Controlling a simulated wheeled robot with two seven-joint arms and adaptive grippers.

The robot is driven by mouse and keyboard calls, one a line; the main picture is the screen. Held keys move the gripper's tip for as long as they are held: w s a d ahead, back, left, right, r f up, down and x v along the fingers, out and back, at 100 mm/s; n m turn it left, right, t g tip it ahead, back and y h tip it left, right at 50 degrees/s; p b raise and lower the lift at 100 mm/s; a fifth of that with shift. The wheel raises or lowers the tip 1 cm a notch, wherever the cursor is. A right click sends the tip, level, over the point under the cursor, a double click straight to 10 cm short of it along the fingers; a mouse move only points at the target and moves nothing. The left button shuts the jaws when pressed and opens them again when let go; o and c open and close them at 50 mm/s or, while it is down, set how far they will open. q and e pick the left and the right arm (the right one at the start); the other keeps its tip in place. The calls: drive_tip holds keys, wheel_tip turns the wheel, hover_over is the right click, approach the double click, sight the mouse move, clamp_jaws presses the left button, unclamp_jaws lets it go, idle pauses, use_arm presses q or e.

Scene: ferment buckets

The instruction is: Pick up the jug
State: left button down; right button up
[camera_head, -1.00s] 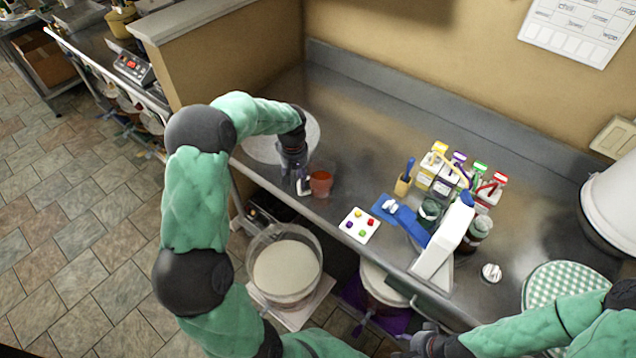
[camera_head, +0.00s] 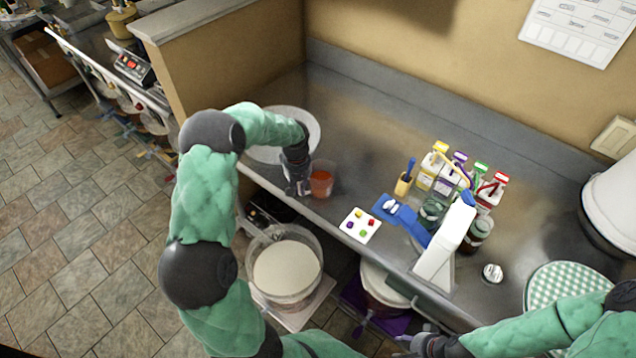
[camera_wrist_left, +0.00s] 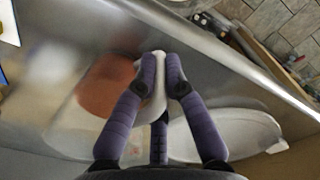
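The jug (camera_head: 322,182) is a clear vessel with red-orange liquid, near the counter's front edge at the left. In the left wrist view the jug's liquid (camera_wrist_left: 104,88) shows as a red-orange round to the left of the fingers. My left gripper (camera_head: 303,188) is beside the jug on its left. In the left wrist view its two fingers (camera_wrist_left: 160,68) close on the pale handle of the jug from both sides. I cannot tell whether the jug's base touches the counter. My right gripper (camera_head: 428,344) is at the bottom edge, its fingers unclear.
A white round vessel (camera_head: 268,153) stands behind my left wrist. A white card with coloured dots (camera_head: 360,225), a blue item (camera_head: 388,206), a white carton (camera_head: 444,243) and several small bottles stand to the right. A bucket of pale contents (camera_head: 287,270) is below the counter edge.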

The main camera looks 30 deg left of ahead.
use_arm(q)
drive_tip(key=shift+r, duration=0.15)
drive_tip(key=shift+r, duration=1.25)
drive_tip(key=s+a+r+p, duration=0.1)
drive_tip(key=s+a+r, duration=0.5)
drive_tip(key=a+r, duration=0.4)
drive_tip(key=shift+s+a, duration=0.25)
drive_tip(key=shift+a, duration=0.9)
drive_tip(key=shift+r, duration=0.1)
